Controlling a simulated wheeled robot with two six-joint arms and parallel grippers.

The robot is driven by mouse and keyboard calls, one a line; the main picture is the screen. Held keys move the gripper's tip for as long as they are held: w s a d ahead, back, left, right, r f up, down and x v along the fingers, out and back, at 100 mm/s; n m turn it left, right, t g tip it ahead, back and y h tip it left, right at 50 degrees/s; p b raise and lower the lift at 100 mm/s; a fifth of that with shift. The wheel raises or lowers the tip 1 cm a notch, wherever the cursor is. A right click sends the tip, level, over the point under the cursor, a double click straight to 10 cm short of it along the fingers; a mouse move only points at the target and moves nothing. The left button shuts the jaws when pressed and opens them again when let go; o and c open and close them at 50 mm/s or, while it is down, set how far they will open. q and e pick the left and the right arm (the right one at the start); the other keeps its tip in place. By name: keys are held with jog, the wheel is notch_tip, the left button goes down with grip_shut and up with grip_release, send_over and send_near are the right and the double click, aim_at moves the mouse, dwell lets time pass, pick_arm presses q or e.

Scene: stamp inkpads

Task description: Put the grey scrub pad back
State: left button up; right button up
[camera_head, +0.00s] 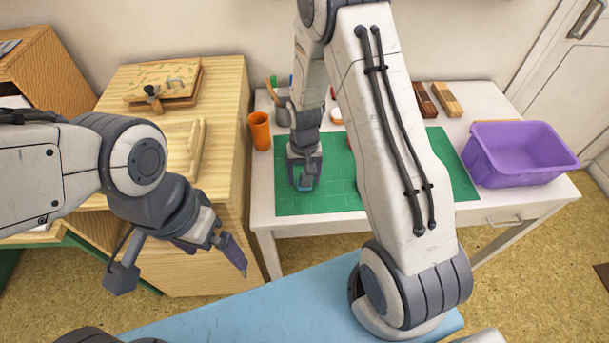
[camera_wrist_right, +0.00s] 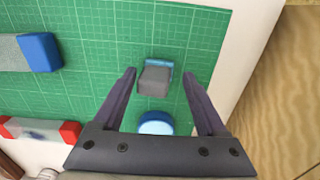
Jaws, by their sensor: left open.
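A grey block (camera_wrist_right: 153,81) with a light-blue part at its far edge stands on the green mat (camera_wrist_right: 100,92) in the right wrist view. It may be the grey scrub pad, but I cannot tell for certain. My right gripper (camera_wrist_right: 159,73) is open, with one finger on each side of the block and visible gaps. In the head view my right gripper (camera_head: 304,178) is low over the mat's left part, and a small blue piece (camera_head: 305,184) shows at its fingertips. My left gripper (camera_head: 212,252) is open and empty, in front of the wooden cabinet.
A rounded blue object (camera_wrist_right: 156,123) lies close to the block. A grey piece with a blue end (camera_wrist_right: 40,52) and a red-ended piece (camera_wrist_right: 68,131) lie left. An orange cup (camera_head: 260,131) stands beside the mat, a purple bin (camera_head: 520,170) at right. My right arm hides the mat's middle.

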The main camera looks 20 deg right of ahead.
aim_at(304, 175)
jog(key=shift+r, duration=0.2)
notch_tip(304, 175, up, 11)
jog(key=s+a+r+n, duration=0.2)
jog(key=s+a+r, duration=0.1)
jog(key=a+r, duration=0.15)
jog(key=s+a+r+n, duration=0.2)
jog(key=s+a+n, duration=0.1)
jog(key=s, duration=0.3)
jog(key=s+a+r+n, duration=0.2)
jog(key=s+a, duration=0.1)
jog(key=s, duration=0.4)
jog(key=s+a+r+n+y, duration=0.1)
jog(key=s+a+r+n, duration=0.1)
jog(key=s, duration=0.5)
jog(key=shift+s+a+n, duration=0.2)
jog(key=shift+a+n, duration=0.5)
jog(key=shift+n, duration=0.1)
